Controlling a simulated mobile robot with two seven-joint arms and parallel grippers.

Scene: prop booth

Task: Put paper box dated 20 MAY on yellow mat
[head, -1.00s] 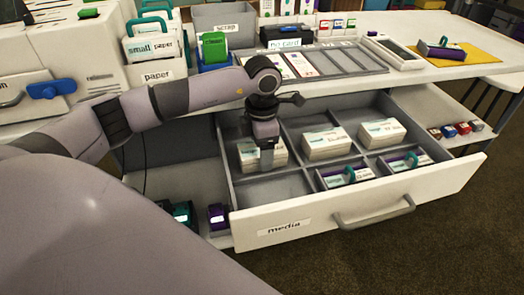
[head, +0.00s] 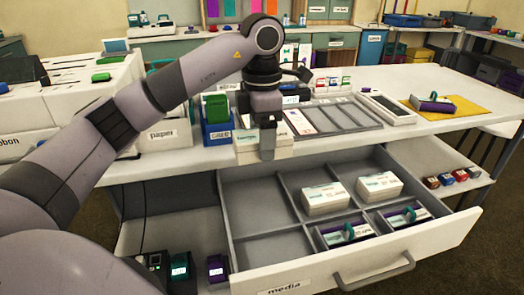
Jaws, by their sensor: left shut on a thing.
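My left gripper (head: 267,150) is shut on a white paper box (head: 284,146) and holds it above the back left of the open drawer, in front of the counter edge. The finger hides part of the box, and I cannot read its date. Two more white paper boxes, one (head: 325,199) in the middle and one (head: 380,186) to the right, sit in the drawer's back compartments. The yellow mat (head: 476,114) lies at the right of the counter, with a purple and teal item (head: 432,104) on its left part. My right gripper is not in view.
The drawer (head: 350,267) labelled media stands open; its front compartments hold purple-and-teal items (head: 348,233). A grey slotted tray (head: 340,117) and a white tray (head: 386,108) lie between the box and the mat. Small coloured blocks (head: 446,178) sit on the right lower shelf.

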